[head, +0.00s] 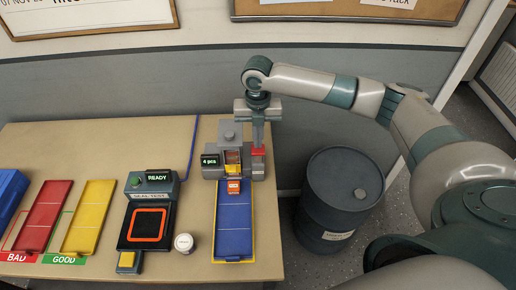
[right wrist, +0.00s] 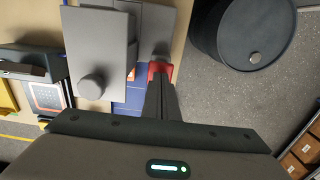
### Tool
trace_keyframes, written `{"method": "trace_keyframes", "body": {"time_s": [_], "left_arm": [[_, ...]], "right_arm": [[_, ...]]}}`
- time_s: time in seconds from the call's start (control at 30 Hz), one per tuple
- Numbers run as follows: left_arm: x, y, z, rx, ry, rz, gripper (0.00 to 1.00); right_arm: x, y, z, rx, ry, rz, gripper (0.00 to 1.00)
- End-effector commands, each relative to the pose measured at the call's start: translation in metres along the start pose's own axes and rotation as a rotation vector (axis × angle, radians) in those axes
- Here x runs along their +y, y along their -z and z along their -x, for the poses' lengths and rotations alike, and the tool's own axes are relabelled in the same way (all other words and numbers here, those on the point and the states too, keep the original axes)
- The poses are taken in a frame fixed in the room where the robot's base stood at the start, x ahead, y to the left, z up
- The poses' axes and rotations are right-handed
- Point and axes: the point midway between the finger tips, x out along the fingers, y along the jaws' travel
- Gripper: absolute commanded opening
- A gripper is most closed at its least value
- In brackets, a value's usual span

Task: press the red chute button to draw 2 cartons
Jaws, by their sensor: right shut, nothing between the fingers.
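The grey chute (head: 212,173) stands at the back of the table with a small display reading "4 pcs". Its red button (head: 258,151) is on the right side, and also shows in the right wrist view (right wrist: 154,67). My right gripper (head: 258,143) points straight down with its fingers shut and empty. Its fingertips (right wrist: 160,80) are at the red button; I cannot tell whether they touch or press it. An orange carton (head: 233,186) lies at the chute's foot, at the top end of the blue tray (head: 234,230). More orange-yellow shows inside the chute. My left gripper is out of view.
Left of the blue tray are a white round tub (head: 184,243), a test device (head: 153,183) showing "READY", a yellow tray (head: 90,215) and a red tray (head: 45,213). A dark drum (head: 340,200) stands on the floor right of the table.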

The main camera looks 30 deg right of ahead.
Motion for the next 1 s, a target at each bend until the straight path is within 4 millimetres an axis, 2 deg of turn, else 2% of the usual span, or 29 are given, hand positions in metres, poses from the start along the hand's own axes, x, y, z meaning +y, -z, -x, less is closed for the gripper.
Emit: {"method": "trace_keyframes", "body": {"time_s": [0.6,1.0], "left_arm": [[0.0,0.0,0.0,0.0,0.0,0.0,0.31],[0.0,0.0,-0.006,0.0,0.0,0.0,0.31]], "right_arm": [[0.0,0.0,-0.001,0.0,0.0,0.0,0.0],[0.0,0.0,-0.016,0.001,0.0,0.0,0.0]]}}
